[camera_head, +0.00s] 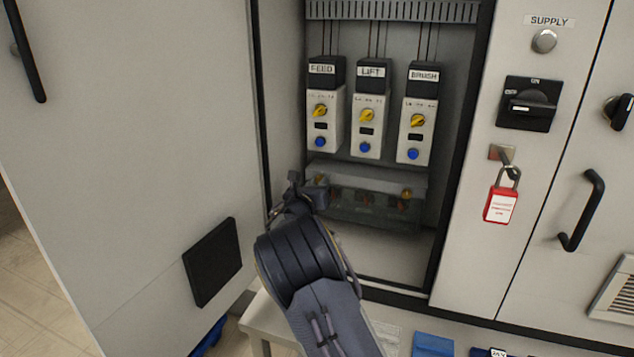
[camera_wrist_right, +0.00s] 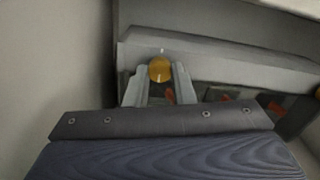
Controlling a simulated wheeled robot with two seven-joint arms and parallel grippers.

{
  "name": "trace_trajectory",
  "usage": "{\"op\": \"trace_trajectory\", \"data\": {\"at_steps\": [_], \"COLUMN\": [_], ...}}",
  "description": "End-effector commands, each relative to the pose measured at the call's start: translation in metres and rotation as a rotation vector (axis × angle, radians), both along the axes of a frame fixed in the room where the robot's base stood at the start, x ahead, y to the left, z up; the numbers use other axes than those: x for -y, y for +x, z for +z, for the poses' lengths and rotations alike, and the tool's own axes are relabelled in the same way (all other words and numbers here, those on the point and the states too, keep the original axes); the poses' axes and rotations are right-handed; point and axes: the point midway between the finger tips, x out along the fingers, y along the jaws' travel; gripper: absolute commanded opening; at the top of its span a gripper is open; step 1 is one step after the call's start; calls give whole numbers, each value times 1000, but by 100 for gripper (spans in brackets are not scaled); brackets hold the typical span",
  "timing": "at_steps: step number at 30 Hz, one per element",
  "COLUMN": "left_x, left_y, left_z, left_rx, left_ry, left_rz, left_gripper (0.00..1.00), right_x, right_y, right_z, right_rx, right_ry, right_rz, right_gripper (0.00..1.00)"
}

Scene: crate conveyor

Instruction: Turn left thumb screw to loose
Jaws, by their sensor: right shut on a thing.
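The left thumb screw is a round brass-yellow knob (camera_wrist_right: 160,69) on the front of the grey cover at the bottom of the open cabinet. My right gripper (camera_wrist_right: 160,82) is at it, one finger on each side, shut on the knob. In the head view my right gripper (camera_head: 313,190) reaches the left end of the cover (camera_head: 365,178), and the gripper and arm hide much of that end. The right thumb screw (camera_head: 406,193) shows at the cover's other end, with nothing touching it. My left gripper is not in view.
The FEED (camera_head: 324,105), LIFT (camera_head: 369,110) and BRUSH (camera_head: 417,115) units stand above the cover. The open cabinet door (camera_head: 130,130) stands close on the left. A red padlock (camera_head: 500,204) hangs on the right panel below the SUPPLY switch (camera_head: 528,104).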

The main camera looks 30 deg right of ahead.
Motion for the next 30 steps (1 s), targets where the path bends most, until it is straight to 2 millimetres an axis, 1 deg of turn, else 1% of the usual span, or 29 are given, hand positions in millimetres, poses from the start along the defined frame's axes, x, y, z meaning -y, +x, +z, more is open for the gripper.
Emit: {"op": "trace_trajectory", "data": {"at_steps": [1, 12, 13, 17, 26, 30], "left_x": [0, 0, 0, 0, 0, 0], "left_y": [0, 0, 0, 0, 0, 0], "left_z": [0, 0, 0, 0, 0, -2], "left_rx": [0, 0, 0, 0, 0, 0], "left_ry": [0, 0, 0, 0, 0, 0], "left_rz": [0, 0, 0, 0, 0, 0], "left_gripper": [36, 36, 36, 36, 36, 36], "right_x": [0, 0, 0, 0, -1, -13], "right_y": [0, 0, 0, 0, -1, -9], "right_z": [-3, -3, -3, -2, -1, -1], "right_rx": [-9, -10, -10, -8, -5, -6], "right_ry": [0, -2, -2, -3, -3, -1], "right_rz": [1, 1, 1, 0, 1, 2], "right_gripper": [0, 0, 26, 43, 44, 44]}}
